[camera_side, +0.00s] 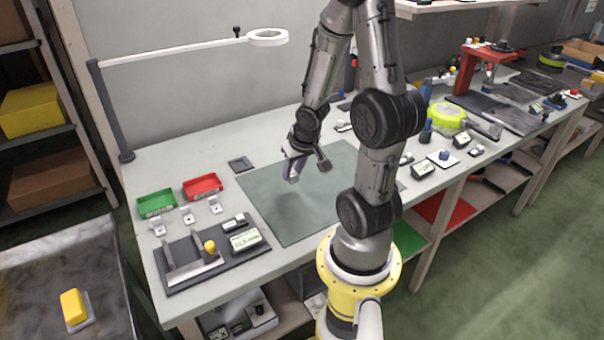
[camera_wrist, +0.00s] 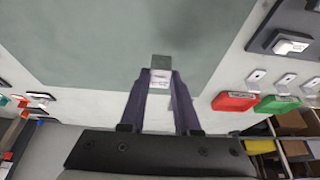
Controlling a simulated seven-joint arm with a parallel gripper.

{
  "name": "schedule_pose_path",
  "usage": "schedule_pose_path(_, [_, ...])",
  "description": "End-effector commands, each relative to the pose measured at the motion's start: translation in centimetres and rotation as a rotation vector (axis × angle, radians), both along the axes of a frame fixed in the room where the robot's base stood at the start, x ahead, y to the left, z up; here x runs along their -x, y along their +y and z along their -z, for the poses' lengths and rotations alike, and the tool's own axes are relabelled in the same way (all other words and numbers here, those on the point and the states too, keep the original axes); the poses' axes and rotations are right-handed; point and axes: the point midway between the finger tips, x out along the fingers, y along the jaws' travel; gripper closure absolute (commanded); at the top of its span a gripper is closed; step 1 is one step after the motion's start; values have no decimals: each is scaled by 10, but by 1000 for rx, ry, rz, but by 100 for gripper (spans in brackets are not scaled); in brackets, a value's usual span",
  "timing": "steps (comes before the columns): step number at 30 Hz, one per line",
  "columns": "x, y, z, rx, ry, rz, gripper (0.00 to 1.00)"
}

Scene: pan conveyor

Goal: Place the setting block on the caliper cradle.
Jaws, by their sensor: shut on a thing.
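My gripper (camera_side: 293,170) is above the green mat, with its fingers pointing down. In the wrist view its two dark purple fingers (camera_wrist: 160,88) are closed on a small grey block with a white label (camera_wrist: 160,80), which looks like the setting block. The block is clear of the mat; its lower end is hard to make out in the side view. A dark base plate (camera_side: 178,285) with a metal caliper-like piece and a yellow knob lies at the front left of the bench. It may be the caliper cradle, but I cannot tell for sure.
The green mat (camera_side: 318,190) is bare. A green tray (camera_side: 155,203), a red tray (camera_side: 203,187) and small white brackets (camera_side: 187,214) stand to its left. A small dark square (camera_side: 240,164) lies behind. A lamp arm (camera_side: 170,50) reaches over the bench's back left.

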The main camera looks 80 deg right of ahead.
Motion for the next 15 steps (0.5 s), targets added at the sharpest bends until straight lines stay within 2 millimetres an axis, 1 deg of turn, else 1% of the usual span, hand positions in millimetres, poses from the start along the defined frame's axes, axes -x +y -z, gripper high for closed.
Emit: schedule_pose_path(15, [0,0,36,0,-1,-1,100])
